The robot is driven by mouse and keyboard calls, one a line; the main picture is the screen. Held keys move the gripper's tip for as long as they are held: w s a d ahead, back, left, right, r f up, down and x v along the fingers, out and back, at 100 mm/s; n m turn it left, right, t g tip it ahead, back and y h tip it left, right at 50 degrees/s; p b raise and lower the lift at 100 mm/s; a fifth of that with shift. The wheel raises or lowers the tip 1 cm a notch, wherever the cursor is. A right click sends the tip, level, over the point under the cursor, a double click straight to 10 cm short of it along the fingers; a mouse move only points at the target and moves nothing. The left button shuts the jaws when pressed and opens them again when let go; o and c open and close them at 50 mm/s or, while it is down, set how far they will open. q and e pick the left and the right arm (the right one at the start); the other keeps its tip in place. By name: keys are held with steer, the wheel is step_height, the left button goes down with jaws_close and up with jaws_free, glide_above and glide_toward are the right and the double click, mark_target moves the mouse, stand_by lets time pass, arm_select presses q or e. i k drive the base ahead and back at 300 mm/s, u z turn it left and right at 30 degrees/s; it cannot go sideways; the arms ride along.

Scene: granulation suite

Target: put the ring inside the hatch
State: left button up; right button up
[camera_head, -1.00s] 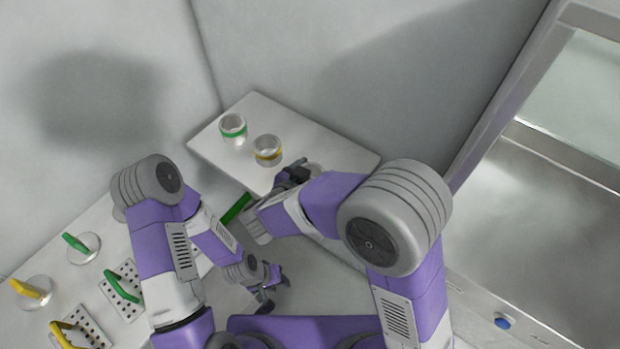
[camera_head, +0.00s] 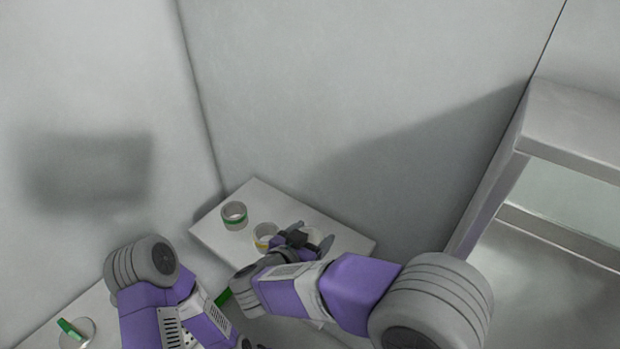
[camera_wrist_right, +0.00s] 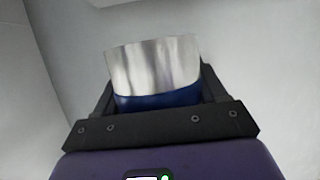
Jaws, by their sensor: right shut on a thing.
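A metal ring with a blue band (camera_wrist_right: 155,72) is between the fingers of my right gripper (camera_wrist_right: 155,105) in the right wrist view. In the head view my right gripper (camera_head: 313,239) is shut on this ring, above the right part of the small shelf; the ring is mostly hidden there. The hatch (camera_head: 555,225) is the metal-framed opening at the right, apart from the gripper. Only a dark bit of my left gripper (camera_head: 254,344) shows at the bottom edge, and its fingers cannot be made out.
A bench at lower left holds a disc with a green handle (camera_head: 72,331). The hatch frame (camera_head: 487,205) rises right of the grey wall.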

mark_target(521, 281)
steer(key=z, duration=0.05)
steer(key=k, duration=1)
steer(key=u, duration=0.05)
